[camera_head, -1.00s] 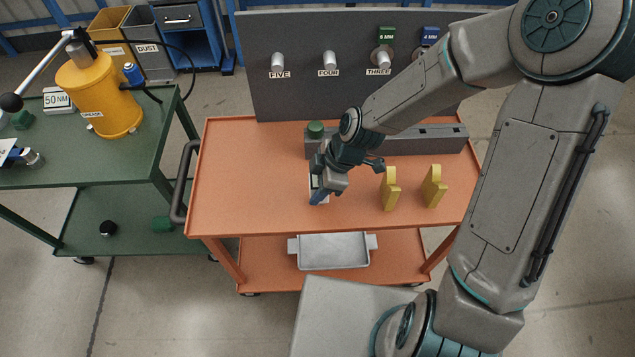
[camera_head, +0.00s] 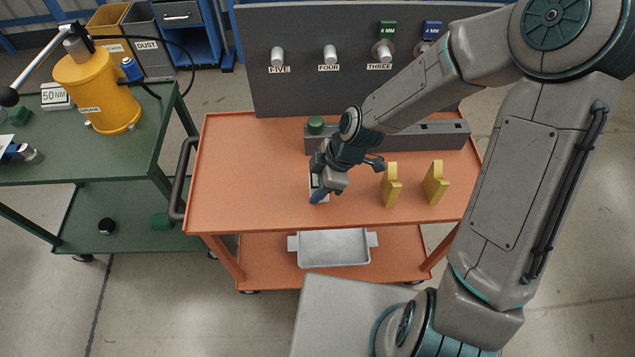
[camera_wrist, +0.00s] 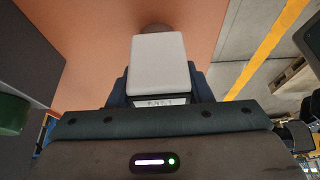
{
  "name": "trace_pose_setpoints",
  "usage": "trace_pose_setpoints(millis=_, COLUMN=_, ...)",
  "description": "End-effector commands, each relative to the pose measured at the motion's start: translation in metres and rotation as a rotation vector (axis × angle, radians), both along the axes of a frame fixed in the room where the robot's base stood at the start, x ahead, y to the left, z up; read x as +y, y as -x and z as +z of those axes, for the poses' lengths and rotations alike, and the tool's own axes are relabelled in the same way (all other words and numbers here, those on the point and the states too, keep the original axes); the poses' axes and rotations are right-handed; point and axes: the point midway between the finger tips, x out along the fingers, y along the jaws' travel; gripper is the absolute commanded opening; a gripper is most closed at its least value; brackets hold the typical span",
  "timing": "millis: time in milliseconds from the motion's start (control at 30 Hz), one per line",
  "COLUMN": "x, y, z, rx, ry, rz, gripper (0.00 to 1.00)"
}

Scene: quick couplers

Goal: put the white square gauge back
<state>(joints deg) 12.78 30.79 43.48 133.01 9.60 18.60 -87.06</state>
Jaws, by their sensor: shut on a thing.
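The white square gauge (camera_wrist: 160,65) is a pale block with a small dark-lettered label on its near face, seen in the wrist view. My gripper (camera_wrist: 160,88) is shut on it, with a blue finger on each side. In the head view my gripper (camera_head: 319,194) points down over the left-middle of the orange cart top (camera_head: 240,180). There the gauge is mostly hidden by the fingers, and I cannot tell whether it touches the cart top.
A grey rack (camera_head: 435,138) with a green knob (camera_head: 316,125) stands behind my gripper. Two yellow upright pieces (camera_head: 390,185) (camera_head: 435,183) stand to its right. A grey panel (camera_head: 300,95) with labelled pegs rises at the back. The cart's left side is clear.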

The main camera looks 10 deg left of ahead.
Motion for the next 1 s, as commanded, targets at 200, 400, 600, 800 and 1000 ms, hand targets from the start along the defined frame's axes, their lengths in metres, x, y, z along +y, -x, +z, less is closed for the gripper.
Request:
trace_pose_setpoints(millis=200, x=0.000, y=0.000, z=-0.005, rx=-0.001, ry=0.000, rz=0.000, gripper=0.06)
trace_pose_setpoints(millis=400, x=0.000, y=0.000, z=-0.009, rx=-0.001, ry=0.000, rz=0.000, gripper=0.06)
trace_pose_setpoints(millis=600, x=0.000, y=0.000, z=-0.009, rx=0.000, ry=0.000, rz=0.000, gripper=0.71)
trace_pose_setpoints(millis=800, x=0.000, y=0.000, z=-0.009, rx=0.000, ry=0.000, rz=0.000, gripper=0.71)
trace_pose_setpoints(millis=1000, x=-0.004, y=-0.002, z=0.002, rx=-0.002, ry=-0.002, rz=-0.002, gripper=0.71)
